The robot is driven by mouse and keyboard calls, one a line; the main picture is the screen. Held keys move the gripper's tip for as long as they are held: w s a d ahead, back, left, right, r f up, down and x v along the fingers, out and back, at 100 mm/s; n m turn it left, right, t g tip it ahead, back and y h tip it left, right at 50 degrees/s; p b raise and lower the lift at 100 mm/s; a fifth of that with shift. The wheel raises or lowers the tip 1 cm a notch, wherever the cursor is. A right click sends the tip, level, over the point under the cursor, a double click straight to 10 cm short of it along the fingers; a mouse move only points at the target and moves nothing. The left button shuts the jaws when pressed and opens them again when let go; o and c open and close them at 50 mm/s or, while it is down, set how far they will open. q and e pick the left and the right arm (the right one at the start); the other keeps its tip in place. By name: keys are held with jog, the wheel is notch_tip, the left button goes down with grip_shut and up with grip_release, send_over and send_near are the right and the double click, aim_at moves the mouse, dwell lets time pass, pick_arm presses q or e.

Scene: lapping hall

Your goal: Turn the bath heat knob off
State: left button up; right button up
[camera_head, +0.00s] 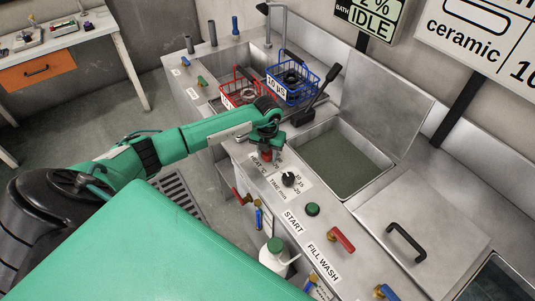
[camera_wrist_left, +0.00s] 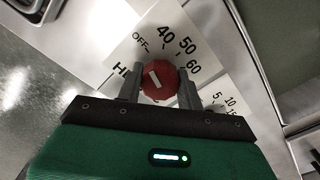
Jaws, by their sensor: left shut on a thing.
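The bath heat knob (camera_wrist_left: 166,84) is red and round with a white mark, on a white dial label reading OFF (camera_wrist_left: 139,46), 40, 50 and 60. The mark slants toward the upper left, roughly toward the OFF side. My left gripper (camera_wrist_left: 160,92) is shut on the knob, one finger on each side of it. In the head view my left gripper (camera_head: 266,143) comes down on the console from the left, and the red knob (camera_head: 266,156) shows just under it. My right gripper is in neither view.
A black time knob (camera_head: 289,180) sits close by on the same panel, with a green START button (camera_head: 312,209) and a red valve lever (camera_head: 341,240) farther along. An open bath (camera_head: 338,160) and a black lever (camera_head: 317,97) are behind. Red (camera_head: 240,96) and blue (camera_head: 293,84) baskets stand at the sink.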

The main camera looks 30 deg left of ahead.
pick_arm(q)
jog(key=shift+n, duration=0.6)
jog(key=o, duration=1)
jog(key=shift+n, duration=0.3)
notch_tip(320, 180, up, 14)
jog(key=b, duration=0.3)
jog(key=shift+f, duration=0.1)
